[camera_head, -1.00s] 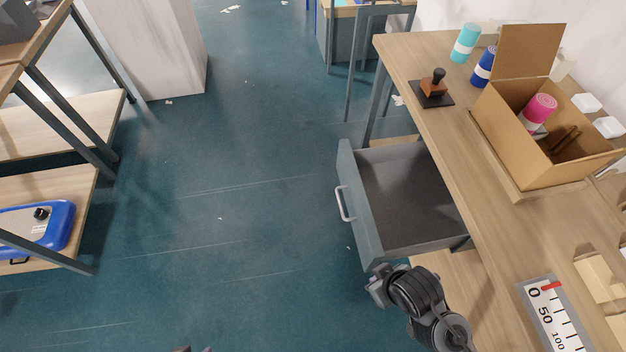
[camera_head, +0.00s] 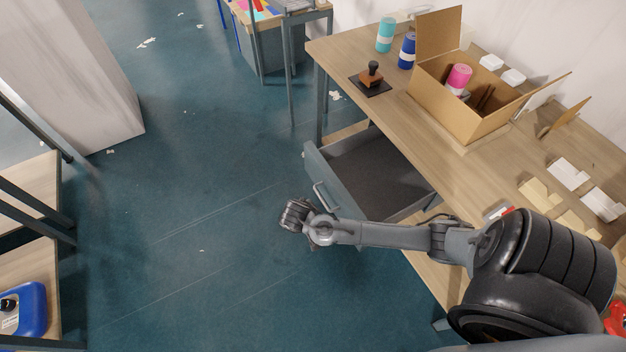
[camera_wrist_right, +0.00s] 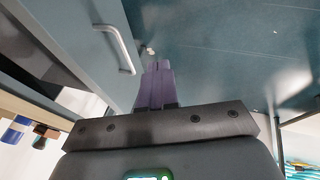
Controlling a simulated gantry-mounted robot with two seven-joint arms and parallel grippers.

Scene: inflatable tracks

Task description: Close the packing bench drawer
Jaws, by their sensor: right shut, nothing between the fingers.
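The grey packing bench drawer (camera_head: 385,172) stands pulled out from under the wooden bench top (camera_head: 440,150). Its interior looks empty. Its front panel carries a pale bar handle (camera_head: 323,196). My right arm reaches across below the drawer, with its wrist (camera_head: 297,214) on the floor side, just in front of the drawer front. In the right wrist view, my right gripper (camera_wrist_right: 157,72) has its purple fingers together and empty, beside the drawer front (camera_wrist_right: 75,35) and close to the handle (camera_wrist_right: 118,48). Contact cannot be told. My left gripper is out of view.
On the bench stand an open cardboard box (camera_head: 455,110) with a pink roll, a stamp (camera_head: 371,77), and teal and blue rolls (camera_head: 407,50). A pale pillar (camera_head: 75,75) and shelving (camera_head: 30,190) stand at the left.

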